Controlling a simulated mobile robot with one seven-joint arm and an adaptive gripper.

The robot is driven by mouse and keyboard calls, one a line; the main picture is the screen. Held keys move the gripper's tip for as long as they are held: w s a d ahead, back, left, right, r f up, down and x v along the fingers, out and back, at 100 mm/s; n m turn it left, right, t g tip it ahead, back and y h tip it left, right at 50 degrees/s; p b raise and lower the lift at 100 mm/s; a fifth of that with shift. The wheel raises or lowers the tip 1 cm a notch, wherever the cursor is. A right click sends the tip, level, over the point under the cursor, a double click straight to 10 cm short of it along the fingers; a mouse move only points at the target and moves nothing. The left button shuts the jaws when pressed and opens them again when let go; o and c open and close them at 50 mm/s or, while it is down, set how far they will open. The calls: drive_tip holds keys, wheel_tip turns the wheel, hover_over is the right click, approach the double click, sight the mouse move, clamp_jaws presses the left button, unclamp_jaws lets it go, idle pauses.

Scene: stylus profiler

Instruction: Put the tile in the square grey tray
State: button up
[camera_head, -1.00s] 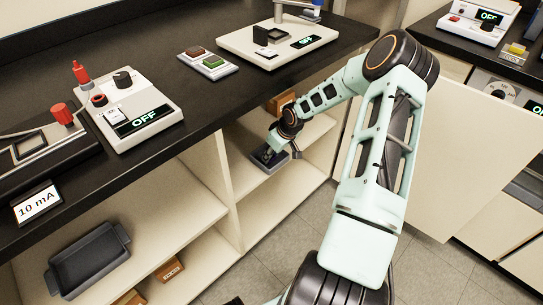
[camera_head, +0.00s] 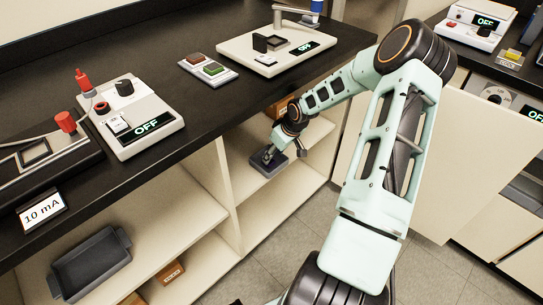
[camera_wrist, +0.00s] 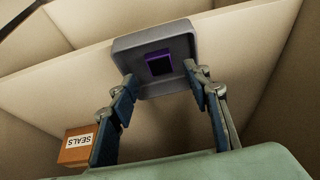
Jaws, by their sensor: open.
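A small square grey tray (camera_wrist: 185,85) with rounded corners and a raised rim fills the upper middle of the wrist view. A purple tile (camera_wrist: 150,67) with a dark middle lies inside it, apart from the rim. My gripper (camera_wrist: 160,79) is open and empty, its two blue-padded fingers spread on either side of the tray's near part. In the head view my gripper (camera_head: 271,153) is at the same tray (camera_head: 278,169), on the lower shelf under the bench. The tile is hard to make out there. Whether a fingertip touches the tray I cannot tell.
A cardboard box marked SEALS (camera_wrist: 77,147) stands left of my fingers in the wrist view. A larger grey tub (camera_head: 90,265) sits on the left shelf. An upright divider (camera_head: 229,190) separates the shelf bays. The dark bench top (camera_head: 200,105) overhangs the shelf and carries instruments.

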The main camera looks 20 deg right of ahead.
drive_tip(key=s+d+p, duration=0.1)
drive_tip(key=s+d, duration=0.3)
drive_tip(key=s, duration=0.7)
drive_tip(key=shift+s+r+p, duration=0.15)
drive_tip(key=shift+s+p, duration=0.1)
drive_tip(key=shift+p, duration=0.15)
drive_tip(key=shift+d, duration=0.15)
